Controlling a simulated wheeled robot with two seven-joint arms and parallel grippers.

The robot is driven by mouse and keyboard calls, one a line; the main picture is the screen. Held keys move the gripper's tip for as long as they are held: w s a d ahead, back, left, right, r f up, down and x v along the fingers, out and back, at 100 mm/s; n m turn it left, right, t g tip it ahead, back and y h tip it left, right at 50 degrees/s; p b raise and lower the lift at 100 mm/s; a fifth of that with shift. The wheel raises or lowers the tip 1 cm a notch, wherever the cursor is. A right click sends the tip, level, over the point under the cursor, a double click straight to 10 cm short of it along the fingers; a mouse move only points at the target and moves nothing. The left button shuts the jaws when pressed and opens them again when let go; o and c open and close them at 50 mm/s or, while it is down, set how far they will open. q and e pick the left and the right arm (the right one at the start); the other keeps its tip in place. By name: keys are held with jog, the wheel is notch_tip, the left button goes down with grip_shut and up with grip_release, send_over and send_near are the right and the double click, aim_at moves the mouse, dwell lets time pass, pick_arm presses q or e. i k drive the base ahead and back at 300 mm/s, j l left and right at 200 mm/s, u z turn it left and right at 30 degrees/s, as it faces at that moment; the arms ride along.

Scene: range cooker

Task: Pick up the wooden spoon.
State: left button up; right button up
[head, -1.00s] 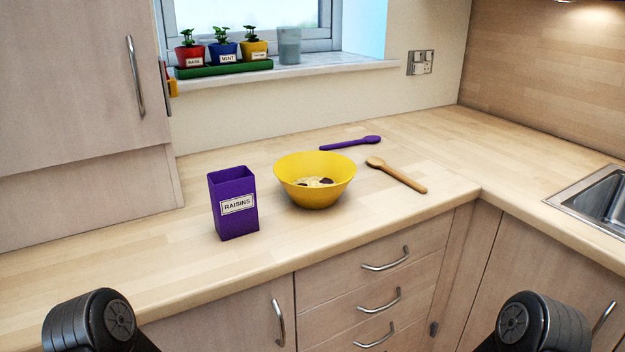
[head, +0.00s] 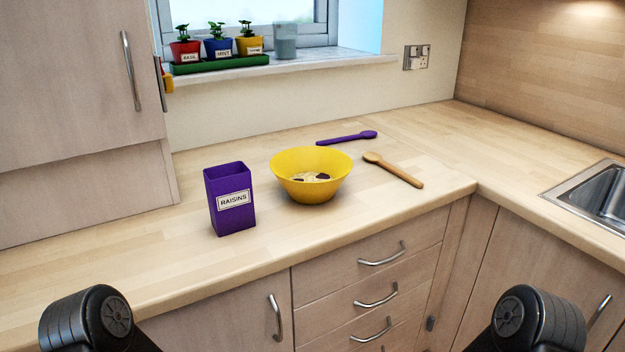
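The wooden spoon (head: 394,170) lies on the worktop, to the right of the yellow bowl (head: 311,177). Its round head points to the back left and its handle points to the front right. A purple spoon (head: 346,138) lies behind the bowl, apart from the wooden one. My two arms show only as dark rounded joints at the bottom left and bottom right of the head view. Neither gripper is in view.
A purple raisins box (head: 230,200) stands left of the bowl, which holds some food. A sink (head: 598,192) is at the right. Potted herbs stand on the windowsill (head: 330,64). The worktop (head: 330,230) in front of the bowl is clear.

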aim_at(373, 158)
jog(key=u, duration=0.55)
jog(key=l+u, duration=0.35)
jog(key=k+l+u, duration=0.1)
jog(key=l+u, duration=0.2)
jog(key=l, duration=0.25)
jog(key=k+l+u, duration=0.15)
jog(key=l+u, duration=0.2)
jog(key=k+l, duration=0.15)
jog(key=l, duration=0.25)
jog(key=k+l, duration=0.1)
jog(key=l, duration=0.3)
jog(key=k+l+u, duration=0.1)
jog(key=l, duration=0.3)
